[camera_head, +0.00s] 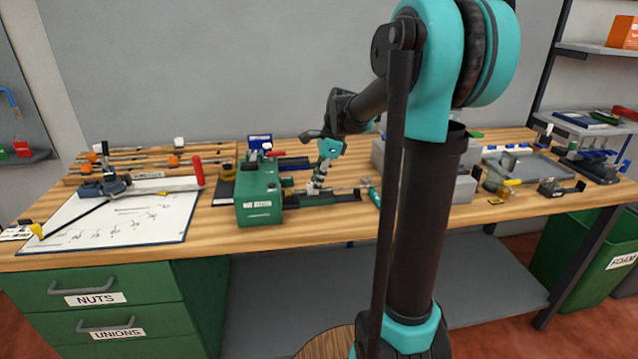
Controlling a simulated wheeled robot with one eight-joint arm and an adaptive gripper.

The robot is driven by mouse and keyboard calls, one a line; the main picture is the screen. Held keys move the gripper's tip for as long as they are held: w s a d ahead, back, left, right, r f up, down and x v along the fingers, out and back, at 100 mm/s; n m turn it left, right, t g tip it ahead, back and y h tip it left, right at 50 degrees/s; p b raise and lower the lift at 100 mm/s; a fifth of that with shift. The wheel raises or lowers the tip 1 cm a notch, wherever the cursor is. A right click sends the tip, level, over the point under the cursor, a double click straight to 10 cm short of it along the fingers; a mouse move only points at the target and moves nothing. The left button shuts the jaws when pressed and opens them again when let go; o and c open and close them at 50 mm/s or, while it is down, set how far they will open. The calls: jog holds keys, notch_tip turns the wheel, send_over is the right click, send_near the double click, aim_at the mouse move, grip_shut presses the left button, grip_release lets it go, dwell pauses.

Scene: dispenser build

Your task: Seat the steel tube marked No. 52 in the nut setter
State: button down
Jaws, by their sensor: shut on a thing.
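The nut setter (258,196) is a green box with white lettering, standing near the front edge of the workbench, with a dark rail (325,201) running out to its right. My gripper (316,188) is low over this rail, just right of the green box. It is shut on a thin steel tube (343,189) that lies roughly level along the rail. The number on the tube is too small to read. The tube's left end is hidden by the gripper and the box, so I cannot tell whether it is inside the setter.
A teal-handled tool (372,192) lies right of the rail. Grey blocks (463,187) stand behind my column. Green NUTS and UNIONS drawers (95,298) are below.

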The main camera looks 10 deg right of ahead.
aim_at(311, 184)
jog(key=shift+a, duration=0.6)
jog(key=shift+a, duration=0.25)
jog(key=c, duration=1.3)
grip_release()
jog(key=shift+c, duration=0.2)
jog(key=shift+o, duration=0.6)
jog(key=shift+o, duration=1)
jog(key=shift+r, duration=3.5)
jog(key=shift+s, duration=0.1)
